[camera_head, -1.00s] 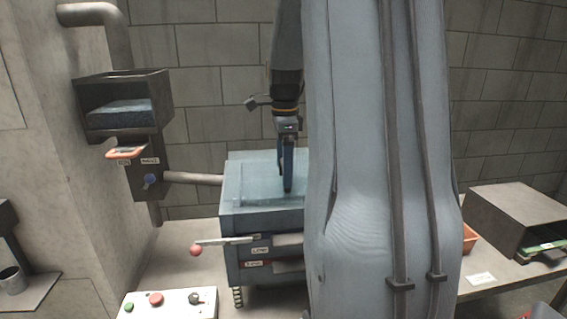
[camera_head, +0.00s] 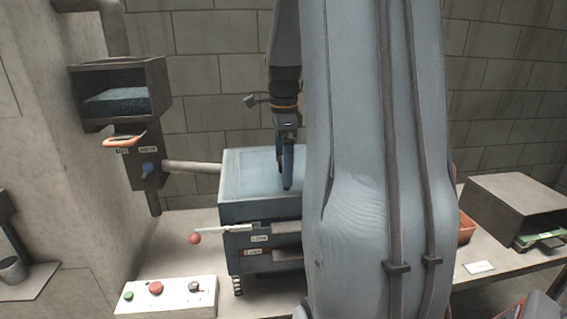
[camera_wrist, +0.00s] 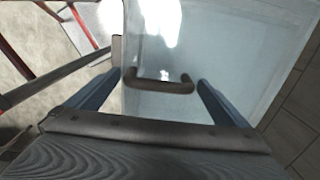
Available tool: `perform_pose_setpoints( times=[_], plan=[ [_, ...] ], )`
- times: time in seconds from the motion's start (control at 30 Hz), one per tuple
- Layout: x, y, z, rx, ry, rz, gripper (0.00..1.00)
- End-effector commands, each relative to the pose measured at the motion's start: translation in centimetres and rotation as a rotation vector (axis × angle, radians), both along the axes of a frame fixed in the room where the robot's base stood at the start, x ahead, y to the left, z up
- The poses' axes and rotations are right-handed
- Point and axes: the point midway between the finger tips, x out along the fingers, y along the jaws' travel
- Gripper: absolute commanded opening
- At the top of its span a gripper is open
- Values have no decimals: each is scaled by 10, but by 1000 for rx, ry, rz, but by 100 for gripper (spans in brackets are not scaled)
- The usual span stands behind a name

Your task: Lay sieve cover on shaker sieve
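The shaker sieve (camera_head: 262,212) is a blue-grey box on the bench, with its near right part hidden behind my arm. The sieve cover (camera_wrist: 235,65) is a pale, shiny sheet with a brown bar handle (camera_wrist: 160,86) in the wrist view. In the head view the cover (camera_head: 250,172) appears to lie on the sieve's top, inside the rim; its right part is hidden. My gripper (camera_wrist: 161,80) points down over the cover. Its two blue fingers stand apart at either end of the handle, and I see no clear grip on it. The gripper also shows in the head view (camera_head: 287,186).
A lever with a red ball (camera_head: 195,239) sticks out at the sieve's left front. A button panel (camera_head: 167,297) sits in front. A hopper (camera_head: 120,95) and pipe stand at the left. A grey box (camera_head: 515,205) and an orange bin (camera_head: 467,227) stand at the right.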

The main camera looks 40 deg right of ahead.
Motion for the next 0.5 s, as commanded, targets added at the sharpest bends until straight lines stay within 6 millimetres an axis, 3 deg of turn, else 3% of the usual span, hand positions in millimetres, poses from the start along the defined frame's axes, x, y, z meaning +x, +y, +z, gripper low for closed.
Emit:
perform_pose_setpoints(
  times=[0.17,0.5],
  plan=[
    [0,0,4,1,1,0,100],
    [0,0,55,-2,-3,0,100]
  ],
)
